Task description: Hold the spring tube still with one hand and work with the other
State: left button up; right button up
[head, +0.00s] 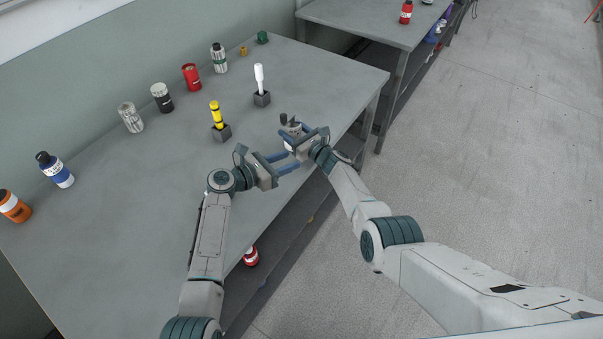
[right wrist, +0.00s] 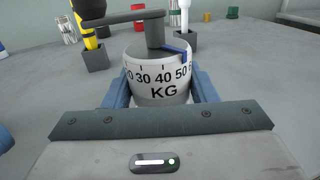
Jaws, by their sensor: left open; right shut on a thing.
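The spring tube (right wrist: 158,84) is a white cylinder with a KG scale reading 30, 40 and 50. A blue pointer (right wrist: 176,52) sits near the 50 at its rim. A dark grey crank (right wrist: 125,17) stands on its top. In the head view the tube (head: 291,126) is small and partly hidden by my right gripper (head: 294,134), which is shut on it near the table's front edge. The blue fingers flank the tube in the right wrist view. My left gripper (head: 291,160) is open and empty, just below the tube in the head view, its fingers pointing right.
On the table (head: 105,247) a yellow-and-black tool (head: 215,113) and a white tool (head: 259,77) stand in dark blocks. Several bottles and cans, such as the red can (head: 191,77), line the back. A second table (head: 380,20) stands beyond a gap. The left front tabletop is clear.

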pick_arm(q)
jog(key=shift+s+d+f+m+g, duration=0.45)
jog(key=shift+d+g, duration=0.3)
jog(key=shift+g, duration=0.15)
jog(key=shift+s+d+f+m+g, duration=0.4)
jog(key=shift+d+g, duration=0.3)
jog(key=shift+g, duration=0.2)
jog(key=shift+s+d+f+m+g, duration=0.35)
jog(key=shift+s+d+m+g, duration=0.1)
jog(key=shift+d+g, duration=0.4)
jog(key=shift+a, duration=0.1)
jog(key=shift+c, duration=0.2)
jog(key=m+t, duration=0.8)
jog(key=m, duration=2.5)
send_near(283, 114)
jog(key=x, duration=1)
jog(key=shift+f, duration=0.15)
